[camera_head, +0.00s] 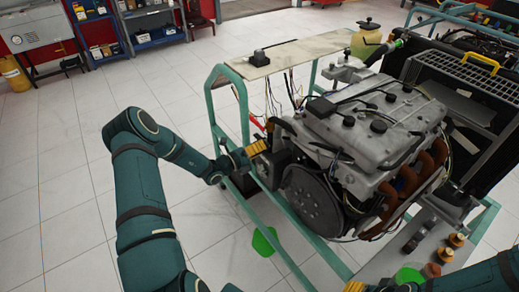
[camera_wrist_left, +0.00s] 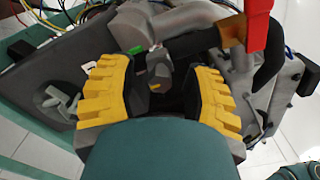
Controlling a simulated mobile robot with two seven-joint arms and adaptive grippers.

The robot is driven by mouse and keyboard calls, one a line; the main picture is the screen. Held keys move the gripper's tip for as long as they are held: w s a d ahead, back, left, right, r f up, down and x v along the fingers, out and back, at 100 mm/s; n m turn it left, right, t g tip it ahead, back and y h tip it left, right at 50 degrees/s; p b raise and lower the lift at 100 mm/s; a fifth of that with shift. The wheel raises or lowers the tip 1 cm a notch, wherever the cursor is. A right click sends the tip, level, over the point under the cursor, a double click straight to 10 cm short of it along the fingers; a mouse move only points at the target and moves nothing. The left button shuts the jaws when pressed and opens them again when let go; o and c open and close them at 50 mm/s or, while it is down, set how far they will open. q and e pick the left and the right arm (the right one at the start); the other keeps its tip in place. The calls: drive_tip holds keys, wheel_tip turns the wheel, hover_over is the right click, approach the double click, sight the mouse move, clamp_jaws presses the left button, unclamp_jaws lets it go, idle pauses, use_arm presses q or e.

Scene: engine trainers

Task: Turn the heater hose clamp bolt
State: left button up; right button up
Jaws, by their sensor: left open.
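My left gripper (camera_head: 256,148) is at the near left side of the grey engine (camera_head: 375,125), with yellow finger pads. In the left wrist view the left gripper (camera_wrist_left: 160,88) is open, with its yellow-padded fingers apart. Between and beyond them is a small dark grey fitting (camera_wrist_left: 158,70) with a small yellow mark. I cannot tell whether this fitting is the heater hose clamp bolt. A black hose (camera_wrist_left: 268,52) curves past on the right. A yellow tip at the bottom edge of the head view seems to be my right gripper (camera_head: 352,287), mostly cut off.
The engine sits in a green tube frame (camera_head: 222,120) with a pale board (camera_head: 275,60) on top. A red part (camera_wrist_left: 260,20) stands near the right finger in the wrist view. The floor at left is clear.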

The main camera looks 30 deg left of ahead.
use_arm(q)
drive_tip(key=shift+o, duration=0.2)
drive_tip(key=shift+w, duration=0.15)
drive_tip(key=shift+d, duration=0.1)
clamp_jaws()
